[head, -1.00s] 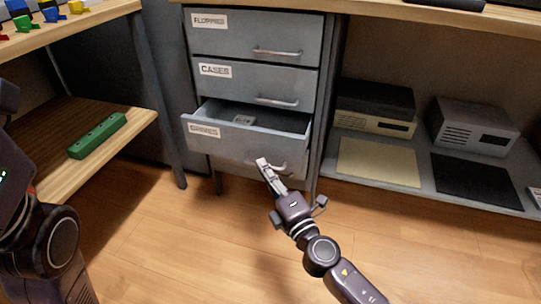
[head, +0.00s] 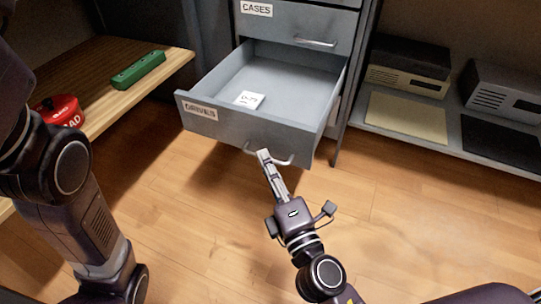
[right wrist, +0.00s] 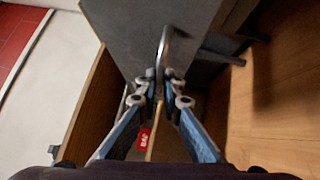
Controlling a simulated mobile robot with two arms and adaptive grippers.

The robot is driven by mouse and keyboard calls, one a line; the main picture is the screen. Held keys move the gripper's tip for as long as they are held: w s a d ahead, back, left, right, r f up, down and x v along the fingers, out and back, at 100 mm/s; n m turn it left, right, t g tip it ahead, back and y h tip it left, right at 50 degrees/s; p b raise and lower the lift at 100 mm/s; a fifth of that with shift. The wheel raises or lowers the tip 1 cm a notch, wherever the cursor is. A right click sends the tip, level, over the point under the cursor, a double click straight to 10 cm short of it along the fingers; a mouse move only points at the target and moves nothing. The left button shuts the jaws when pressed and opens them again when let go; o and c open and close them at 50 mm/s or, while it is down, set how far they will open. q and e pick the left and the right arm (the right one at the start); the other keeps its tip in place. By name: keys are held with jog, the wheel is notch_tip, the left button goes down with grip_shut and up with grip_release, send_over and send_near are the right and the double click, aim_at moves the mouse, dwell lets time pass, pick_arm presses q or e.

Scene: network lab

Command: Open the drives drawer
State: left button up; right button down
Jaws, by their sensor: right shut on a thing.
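The grey drives drawer (head: 232,126), labelled DRIVES, stands far out from its cabinet in the head view, and a small white item (head: 249,99) lies inside on its floor. Its curved metal handle (head: 285,161) is on the front face. My right gripper (head: 264,156) is at the handle, its fingers shut on it. The right wrist view shows the fingertips (right wrist: 160,80) closed around the handle bar (right wrist: 165,45). My left arm shows at the left of the head view, but its gripper is out of sight.
The CASES drawer (head: 290,24) above is shut. At right, a low shelf (head: 440,152) holds grey units (head: 502,92). The wooden floor before the drawer is clear.

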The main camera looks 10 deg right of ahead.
jog(key=shift+s+a, duration=0.1)
jog(key=shift+s, duration=0.15)
jog(key=c, duration=2.1)
grip_release()
jog(key=shift+s, duration=0.1)
jog(key=v, duration=1.1)
jog(key=shift+s, duration=0.35)
jog(key=shift+f, duration=0.2)
